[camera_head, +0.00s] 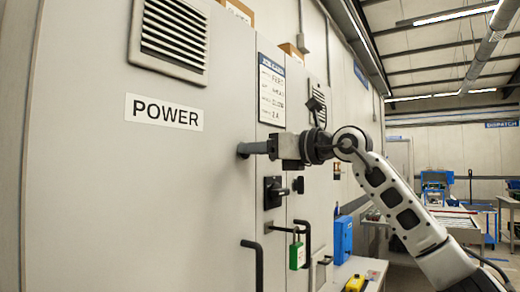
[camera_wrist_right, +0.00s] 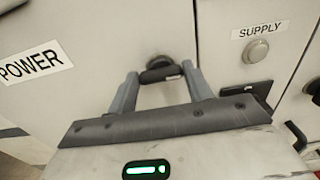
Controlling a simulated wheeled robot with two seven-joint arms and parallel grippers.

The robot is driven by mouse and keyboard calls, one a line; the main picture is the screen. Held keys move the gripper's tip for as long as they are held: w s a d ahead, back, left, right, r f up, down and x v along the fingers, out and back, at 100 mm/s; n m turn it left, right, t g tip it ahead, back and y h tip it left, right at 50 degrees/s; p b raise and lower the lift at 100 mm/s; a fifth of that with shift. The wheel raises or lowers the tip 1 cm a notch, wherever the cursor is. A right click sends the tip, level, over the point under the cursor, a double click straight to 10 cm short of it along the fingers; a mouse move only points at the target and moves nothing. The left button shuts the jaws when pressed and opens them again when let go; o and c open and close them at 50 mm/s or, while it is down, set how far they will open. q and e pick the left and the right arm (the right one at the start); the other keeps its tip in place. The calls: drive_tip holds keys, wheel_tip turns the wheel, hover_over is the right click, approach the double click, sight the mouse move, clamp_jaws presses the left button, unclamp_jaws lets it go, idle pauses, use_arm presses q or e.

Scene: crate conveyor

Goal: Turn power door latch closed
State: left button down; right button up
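The POWER door (camera_head: 120,180) is a tall grey cabinet door with a POWER label (camera_head: 164,112); it looks shut. Its latch (camera_wrist_right: 160,72), a round boss with a dark bar lying about level, shows in the wrist view between the fingertips. My right gripper (camera_head: 250,149) reaches the door's right edge from the right. In the wrist view its fingers (camera_wrist_right: 160,75) are apart, one at each end of the bar. I cannot tell whether they press on it. In the head view the gripper hides the latch. My left gripper is not in view.
A black rotary switch (camera_head: 275,192), a green padlock (camera_head: 297,254) and a door handle (camera_head: 254,262) stick out below the gripper. A round silver knob (camera_wrist_right: 255,50) sits under the SUPPLY label (camera_wrist_right: 261,30). A blue box (camera_head: 342,236) is farther right.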

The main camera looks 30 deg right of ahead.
drive_tip(key=shift+c, duration=1)
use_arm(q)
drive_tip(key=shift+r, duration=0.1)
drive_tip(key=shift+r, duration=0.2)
use_arm(e)
drive_tip(key=shift+n, duration=0.3)
use_arm(q)
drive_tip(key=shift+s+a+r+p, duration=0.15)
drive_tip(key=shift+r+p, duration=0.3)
drive_tip(key=shift+p, duration=0.75)
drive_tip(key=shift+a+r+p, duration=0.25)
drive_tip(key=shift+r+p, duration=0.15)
drive_tip(key=shift+p, duration=0.8)
use_arm(e)
drive_tip(key=shift+s+a+f+n, duration=0.1)
drive_tip(key=shift+n, duration=4.2)
drive_tip(key=shift+a+f+n, duration=0.1)
drive_tip(key=shift+n, duration=4.2)
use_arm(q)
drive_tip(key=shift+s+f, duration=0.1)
